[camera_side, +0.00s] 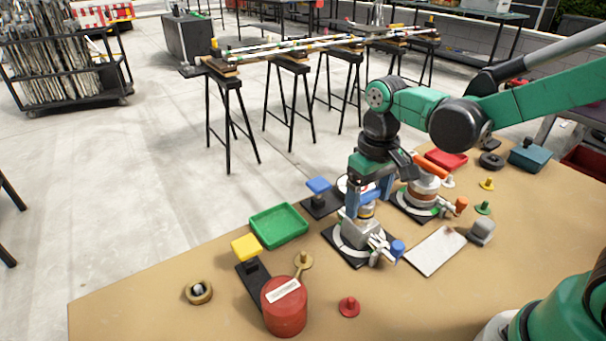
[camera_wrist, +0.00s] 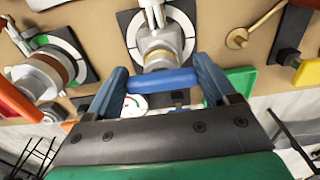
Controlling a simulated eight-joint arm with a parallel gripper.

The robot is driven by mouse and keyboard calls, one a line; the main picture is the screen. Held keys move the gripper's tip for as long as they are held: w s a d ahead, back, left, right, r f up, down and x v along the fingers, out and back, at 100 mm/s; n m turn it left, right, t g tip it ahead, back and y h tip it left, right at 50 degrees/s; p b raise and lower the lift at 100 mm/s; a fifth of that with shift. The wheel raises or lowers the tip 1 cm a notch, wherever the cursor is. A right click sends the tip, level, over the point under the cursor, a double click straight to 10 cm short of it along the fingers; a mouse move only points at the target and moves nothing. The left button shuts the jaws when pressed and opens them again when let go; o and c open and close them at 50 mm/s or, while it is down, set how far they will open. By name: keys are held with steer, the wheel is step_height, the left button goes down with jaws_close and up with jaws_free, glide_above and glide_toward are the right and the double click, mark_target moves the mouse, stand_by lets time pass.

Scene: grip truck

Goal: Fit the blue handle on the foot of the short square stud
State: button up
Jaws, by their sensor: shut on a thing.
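My gripper (camera_side: 367,196) points down over the nearer grey valve (camera_side: 358,234), which stands on a black plate with a white ring. In the wrist view, my gripper (camera_wrist: 162,80) has its two blue fingers shut on the ends of the blue handle (camera_wrist: 160,83), a bar lying across between them. The handle is at the top end of the grey valve (camera_wrist: 160,45), which has a yellow band. The handle and fingers hide the short square stud, and I cannot tell whether the handle is seated on it. A blue knob (camera_side: 397,248) sits on the valve's side.
A second valve (camera_side: 423,190) with an orange handle (camera_side: 431,166) stands close on the right. A green tray (camera_side: 279,223), a red canister (camera_side: 284,305), a yellow-topped block (camera_side: 246,248) and a white plate (camera_side: 436,250) lie around. The table's front left is mostly free.

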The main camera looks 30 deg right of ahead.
mark_target(369, 196)
steer(key=shift+f, duration=0.2)
steer(key=o, duration=1.3)
steer(key=shift+r, duration=0.15)
steer(key=shift+r, duration=3.65)
